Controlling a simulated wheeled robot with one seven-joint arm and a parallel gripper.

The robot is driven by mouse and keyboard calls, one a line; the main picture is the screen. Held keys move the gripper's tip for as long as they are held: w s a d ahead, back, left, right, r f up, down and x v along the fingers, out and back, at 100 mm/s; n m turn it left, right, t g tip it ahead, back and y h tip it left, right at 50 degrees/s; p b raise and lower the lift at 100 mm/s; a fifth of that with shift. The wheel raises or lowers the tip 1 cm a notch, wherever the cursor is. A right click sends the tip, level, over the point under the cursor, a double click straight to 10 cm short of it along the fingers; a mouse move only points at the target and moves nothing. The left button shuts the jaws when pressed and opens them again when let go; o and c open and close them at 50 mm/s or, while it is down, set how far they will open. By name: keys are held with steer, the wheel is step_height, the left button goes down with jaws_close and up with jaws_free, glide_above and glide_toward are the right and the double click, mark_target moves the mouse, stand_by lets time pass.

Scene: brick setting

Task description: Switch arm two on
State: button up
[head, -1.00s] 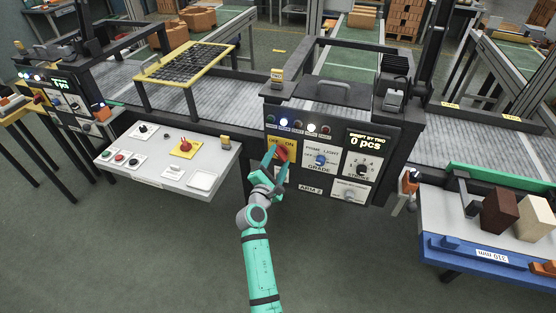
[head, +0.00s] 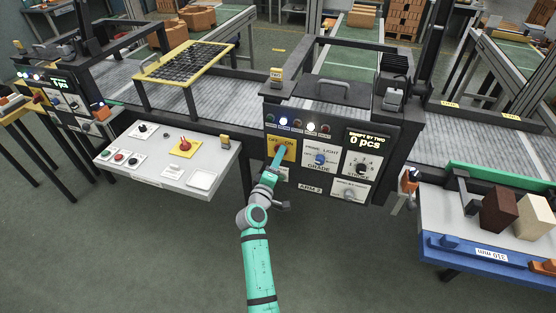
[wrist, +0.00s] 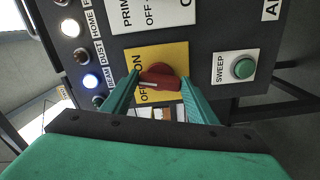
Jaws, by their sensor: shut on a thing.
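The panel marked ARM 2 (head: 311,189) faces me in the head view. Its yellow OFF–ON plate (wrist: 172,53) carries a red knob (wrist: 160,76) with a white line. My gripper (wrist: 160,80) is shut on this knob, with one green finger on each side. In the wrist view the line points left, towards the plate's lettering, which is partly hidden by a finger. I cannot tell clearly which word it marks. In the head view my gripper (head: 280,156) covers most of the knob.
A blue lamp (head: 283,121) and a white lamp (head: 311,127) are lit on the panel. A grade knob (head: 320,159), a stroke knob (head: 362,169) and a green sweep button (wrist: 243,68) are close by. A grey control desk (head: 150,160) stands left; a blue-edged table (head: 450,250) stands right.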

steer(key=m, duration=0.5)
steer(key=shift+a+f+m, duration=0.1)
steer(key=shift+f+m, duration=0.1)
steer(key=shift+m, duration=0.1)
stand_by(0.5)
steer(key=o, duration=1)
steer(key=shift+o, duration=0.2)
steer(key=shift+s, duration=0.1)
steer(key=v, duration=1)
steer(key=shift+s, duration=0.35)
steer(key=shift+a, duration=0.1)
